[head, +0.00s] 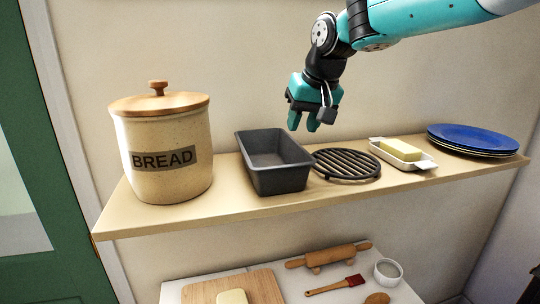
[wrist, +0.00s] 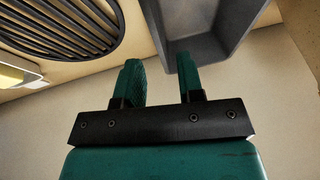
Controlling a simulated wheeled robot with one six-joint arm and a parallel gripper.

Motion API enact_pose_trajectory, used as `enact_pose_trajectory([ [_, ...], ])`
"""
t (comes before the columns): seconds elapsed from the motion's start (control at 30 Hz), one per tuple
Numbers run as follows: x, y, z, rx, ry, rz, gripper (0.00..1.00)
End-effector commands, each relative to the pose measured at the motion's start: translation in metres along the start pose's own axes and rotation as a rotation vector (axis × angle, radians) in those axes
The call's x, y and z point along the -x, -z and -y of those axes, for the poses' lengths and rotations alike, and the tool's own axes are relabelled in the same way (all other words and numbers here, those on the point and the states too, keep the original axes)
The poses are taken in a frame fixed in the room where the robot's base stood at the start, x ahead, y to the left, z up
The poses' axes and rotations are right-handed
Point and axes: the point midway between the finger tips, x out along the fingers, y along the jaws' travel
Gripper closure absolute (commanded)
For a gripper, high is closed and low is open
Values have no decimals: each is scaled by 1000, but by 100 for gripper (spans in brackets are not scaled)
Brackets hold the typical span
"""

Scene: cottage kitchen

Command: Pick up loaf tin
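The loaf tin (head: 278,181) is a dark grey, empty rectangular tin standing upright on the wooden shelf, right of the bread crock. In the wrist view the tin (wrist: 208,48) shows at the top, just beyond the fingertips. My gripper (head: 303,127) hangs above the shelf, over the tin's back right side, fingers pointing down. In the wrist view my gripper (wrist: 160,78) has its two teal fingers apart with nothing between them. No contact with the tin is visible.
A stoneware bread crock (head: 160,160) stands left of the tin. A round black trivet (head: 346,164) lies close on its right, then a butter dish (head: 403,154) and blue plates (head: 470,138). A lower surface holds a rolling pin (head: 328,257) and cutting board (head: 262,286).

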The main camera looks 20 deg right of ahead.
Motion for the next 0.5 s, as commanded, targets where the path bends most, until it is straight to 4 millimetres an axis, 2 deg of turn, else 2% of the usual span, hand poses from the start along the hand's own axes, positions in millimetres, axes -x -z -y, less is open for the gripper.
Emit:
enact_pose_trajectory([
  [0.27, -20, -1, -1, -1, -1, 3, 65],
  [0.5, -56, -4, -1, -2, -2, 3, 65],
])
